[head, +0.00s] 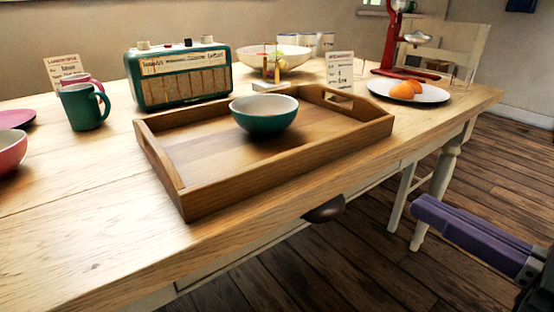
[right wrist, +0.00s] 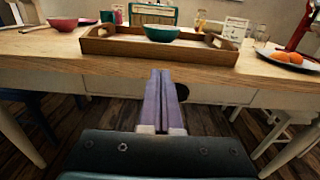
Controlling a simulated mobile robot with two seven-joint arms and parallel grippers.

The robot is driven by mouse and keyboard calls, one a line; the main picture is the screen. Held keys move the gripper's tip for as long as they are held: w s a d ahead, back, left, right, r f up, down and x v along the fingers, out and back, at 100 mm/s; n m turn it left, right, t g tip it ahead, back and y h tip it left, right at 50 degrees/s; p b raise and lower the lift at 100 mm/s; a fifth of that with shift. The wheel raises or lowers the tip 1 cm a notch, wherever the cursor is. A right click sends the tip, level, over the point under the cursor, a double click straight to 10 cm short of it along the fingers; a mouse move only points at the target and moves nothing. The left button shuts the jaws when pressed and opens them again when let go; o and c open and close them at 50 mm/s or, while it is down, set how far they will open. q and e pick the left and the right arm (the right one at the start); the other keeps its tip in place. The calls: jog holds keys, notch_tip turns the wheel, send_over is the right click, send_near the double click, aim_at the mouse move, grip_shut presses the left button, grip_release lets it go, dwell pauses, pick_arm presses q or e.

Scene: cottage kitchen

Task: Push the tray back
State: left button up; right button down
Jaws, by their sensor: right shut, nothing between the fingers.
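The wooden tray (head: 290,163) lies on the table, its front right part near the table's front edge. A green bowl with a white inside (head: 264,116) stands in it. The tray also shows in the right wrist view (right wrist: 120,46), with the bowl (right wrist: 162,34) in it. My right gripper (head: 422,208) is shut and empty, in front of the table and apart from the tray. In the right wrist view its purple fingers (right wrist: 160,82) lie together and point towards the table's front edge. My left gripper is not in view.
Behind the tray stand a green radio (head: 180,75) and a white bowl (head: 275,58). Green mug (head: 84,107) is to the left. A plate (head: 430,95) with orange food and a red stand (head: 392,45) are to the right. A dark drawer pull (head: 325,210) juts out below the tabletop.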

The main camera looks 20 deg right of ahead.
aim_at(317, 146)
jog(key=x, duration=1.3)
jog(key=shift+w+r, duration=0.1)
jog(key=shift+w, duration=0.05)
jog(key=shift+w+a, duration=0.15)
jog(key=shift+w, duration=0.2)
